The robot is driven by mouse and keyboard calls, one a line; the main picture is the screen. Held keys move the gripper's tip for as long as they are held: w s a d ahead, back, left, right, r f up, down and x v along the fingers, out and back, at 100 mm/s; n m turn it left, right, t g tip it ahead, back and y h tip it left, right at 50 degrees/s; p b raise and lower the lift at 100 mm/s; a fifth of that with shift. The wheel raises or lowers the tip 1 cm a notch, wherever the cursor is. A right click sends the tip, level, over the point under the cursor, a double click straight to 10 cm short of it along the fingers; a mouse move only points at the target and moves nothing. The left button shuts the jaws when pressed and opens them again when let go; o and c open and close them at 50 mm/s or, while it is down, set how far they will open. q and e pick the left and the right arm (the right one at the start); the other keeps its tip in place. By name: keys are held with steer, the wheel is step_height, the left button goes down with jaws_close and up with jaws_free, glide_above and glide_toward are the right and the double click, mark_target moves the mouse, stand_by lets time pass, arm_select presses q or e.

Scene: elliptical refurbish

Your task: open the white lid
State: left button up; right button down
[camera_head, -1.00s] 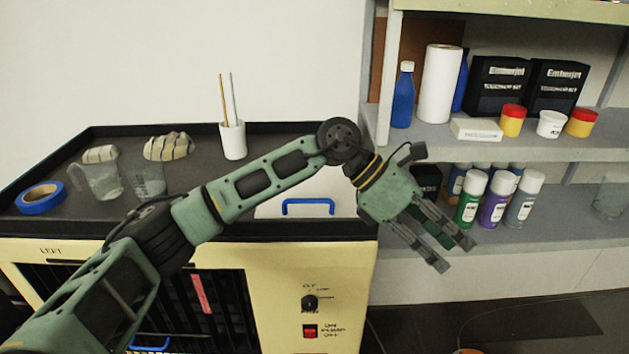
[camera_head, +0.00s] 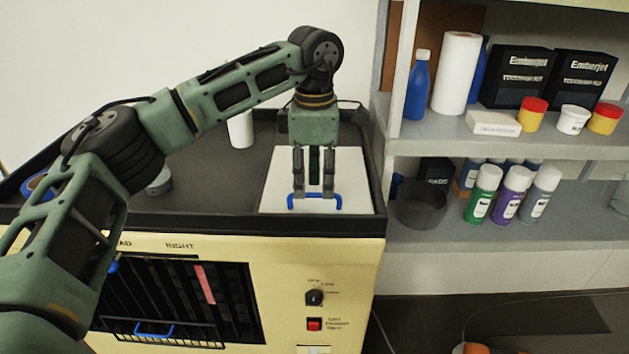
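The white lid (camera_head: 275,180) is a flat panel in the right part of the dark top of the cream machine. It lies flat, with a blue bar handle (camera_head: 313,196) near its front edge. My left gripper (camera_head: 314,192) points down over the lid, with its fingertips at the handle. Two grey fingers stand side by side, and a dark green one shows between them, farther back. I cannot tell whether they are closed on the bar or only beside it. The gripper covers the middle of the lid. My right gripper is not in view.
A white cup (camera_head: 241,130) stands on the machine's top, left of the lid. Blue tape (camera_head: 38,186) lies at the far left, partly behind my arm. On the right, shelves (camera_head: 420,238) hold spray cans (camera_head: 483,194), a dark round container (camera_head: 421,206) and boxes.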

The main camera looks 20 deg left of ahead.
arm_select(q)
steer(key=shift+f, duration=0.6)
jaws_close()
